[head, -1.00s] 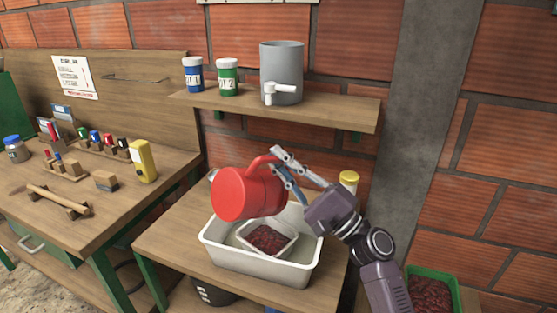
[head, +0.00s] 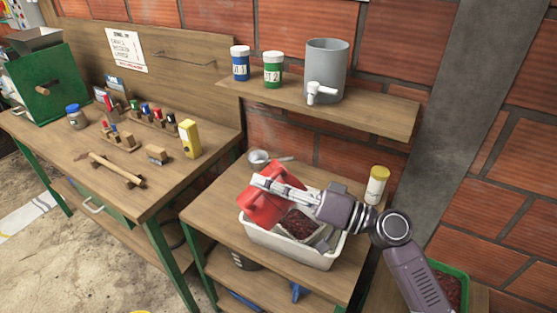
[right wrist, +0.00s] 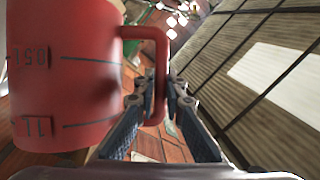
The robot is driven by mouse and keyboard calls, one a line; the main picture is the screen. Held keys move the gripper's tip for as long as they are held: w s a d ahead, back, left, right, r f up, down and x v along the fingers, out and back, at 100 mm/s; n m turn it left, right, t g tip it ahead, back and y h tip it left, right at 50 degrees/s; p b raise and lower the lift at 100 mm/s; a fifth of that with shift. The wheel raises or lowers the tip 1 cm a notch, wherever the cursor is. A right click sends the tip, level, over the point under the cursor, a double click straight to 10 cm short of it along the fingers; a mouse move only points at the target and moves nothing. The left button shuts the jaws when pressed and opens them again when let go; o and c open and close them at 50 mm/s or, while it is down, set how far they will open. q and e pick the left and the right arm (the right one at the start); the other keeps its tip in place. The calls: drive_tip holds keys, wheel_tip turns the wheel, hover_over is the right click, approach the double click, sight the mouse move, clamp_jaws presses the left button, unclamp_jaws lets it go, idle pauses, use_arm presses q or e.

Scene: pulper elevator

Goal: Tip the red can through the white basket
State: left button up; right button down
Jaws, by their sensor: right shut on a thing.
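My right gripper (head: 262,183) is shut on the handle of the red can (head: 258,206). The right wrist view also shows the gripper (right wrist: 160,95) closed on the handle, with the marked side of the red can (right wrist: 62,80) to its left. In the head view the can is held over the left part of a white tub (head: 285,250) and looks tilted. The white basket (head: 326,239) sits in the tub with dark red fruit (head: 300,224) inside. The can and gripper hide part of it. I cannot see the can's contents or any pouring. My left gripper is not in view.
A small metal pan (head: 259,157) stands behind the can, and a yellow-lidded jar (head: 377,186) at the right. A shelf (head: 340,110) above holds a grey tank (head: 326,68) and two jars. A cluttered workbench (head: 70,155) fills the left.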

sight(259, 217)
drive_tip(key=shift+s+a+r+n+p, duration=0.25)
drive_tip(key=shift+a+r+n+p, duration=0.2)
drive_tip(key=shift+p, duration=0.2)
drive_tip(key=shift+s+a+f+n+g+h+b, duration=0.15)
drive_tip(key=shift+f+n+h+b, duration=0.1)
drive_tip(key=shift+f+n, duration=0.15)
drive_tip(key=shift+s+a+f+n+g+h+b, duration=0.15)
drive_tip(key=shift+f+n+h, duration=0.1)
drive_tip(key=shift+f, duration=0.15)
drive_tip(key=f+n, duration=0.1)
drive_tip(key=a+n+h+p, duration=0.1)
drive_tip(key=shift+s+f+n+h, duration=0.3)
drive_tip(key=shift+f, duration=0.05)
wheel_tip(259, 217, down, 6)
drive_tip(key=n+h, duration=0.2)
drive_tip(key=n, duration=0.1)
drive_tip(key=shift+w+d+h, duration=0.15)
drive_tip(key=shift+h, duration=0.25)
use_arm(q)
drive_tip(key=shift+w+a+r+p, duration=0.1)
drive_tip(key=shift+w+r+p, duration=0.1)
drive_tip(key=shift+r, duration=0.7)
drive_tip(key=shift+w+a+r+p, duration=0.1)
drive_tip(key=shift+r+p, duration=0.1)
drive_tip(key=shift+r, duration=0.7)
use_arm(e)
drive_tip(key=shift+d+f+n+h, duration=0.1)
drive_tip(key=shift+f+n+h, duration=0.25)
drive_tip(key=shift+f, duration=0.4)
